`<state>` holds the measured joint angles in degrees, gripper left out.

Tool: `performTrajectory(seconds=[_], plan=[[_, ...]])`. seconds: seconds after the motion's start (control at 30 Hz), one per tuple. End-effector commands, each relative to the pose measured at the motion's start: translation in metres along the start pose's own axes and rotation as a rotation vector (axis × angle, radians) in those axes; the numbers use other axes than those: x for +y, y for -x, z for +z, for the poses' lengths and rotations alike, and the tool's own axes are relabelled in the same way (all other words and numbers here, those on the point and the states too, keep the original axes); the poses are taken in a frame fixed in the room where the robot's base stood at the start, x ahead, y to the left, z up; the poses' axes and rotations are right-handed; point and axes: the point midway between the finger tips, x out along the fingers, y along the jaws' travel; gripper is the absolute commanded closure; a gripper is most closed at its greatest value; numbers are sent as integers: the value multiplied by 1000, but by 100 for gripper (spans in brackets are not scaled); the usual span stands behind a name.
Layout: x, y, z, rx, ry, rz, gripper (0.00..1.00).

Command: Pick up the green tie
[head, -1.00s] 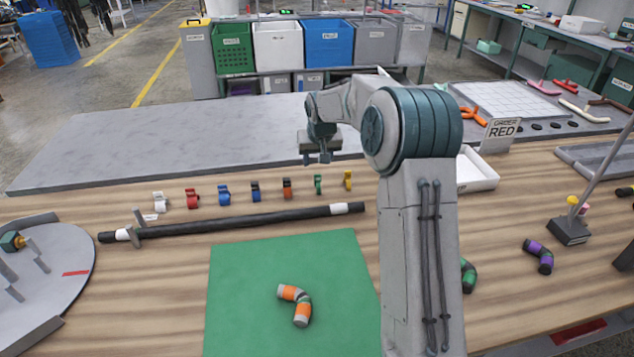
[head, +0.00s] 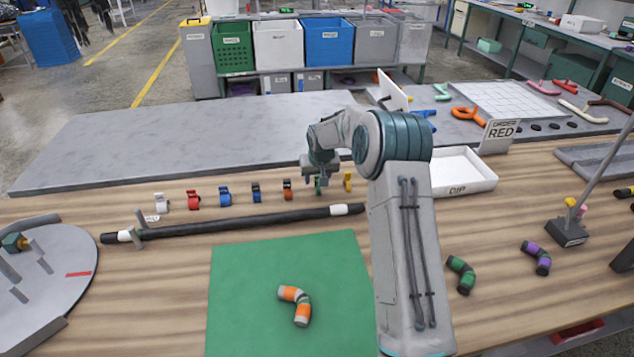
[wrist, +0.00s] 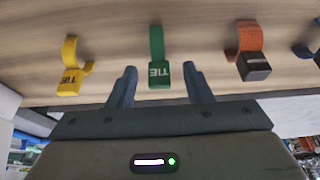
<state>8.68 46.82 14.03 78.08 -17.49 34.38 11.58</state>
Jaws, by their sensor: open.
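The green tie (wrist: 158,62) stands on the wooden table in the wrist view, with a "TIE" label on its block and a strap extending from it. It lies between and just beyond the two fingers of my gripper (wrist: 161,88), which is open and empty. In the head view the green tie (head: 319,187) is partly hidden by my gripper (head: 319,181), which hangs right over or in front of it. I cannot tell the exact gap between them.
A yellow tie (wrist: 70,72) and an orange tie (wrist: 250,55) flank the green one closely. Red, blue and white ties continue the row leftward in the head view. A black hose (head: 240,222) lies in front, near a green mat (head: 240,290). A white tray (head: 465,172) stands right.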

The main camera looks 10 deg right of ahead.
Motion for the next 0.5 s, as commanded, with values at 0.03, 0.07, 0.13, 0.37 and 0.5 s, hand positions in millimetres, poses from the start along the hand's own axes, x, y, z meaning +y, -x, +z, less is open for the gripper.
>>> performTrajectory(seconds=[0.03, 0.07, 0.13, 0.37, 0.5], plan=[[0, 0, 0, 0, 0, 0, 55], [0, 0, 0, 0, 0, 0, 55], [0, 0, 0, 0, 0, 0, 63], [0, 0, 0, 0, 0, 0, 100], [0, 1, 0, 0, 0, 0, 100]])
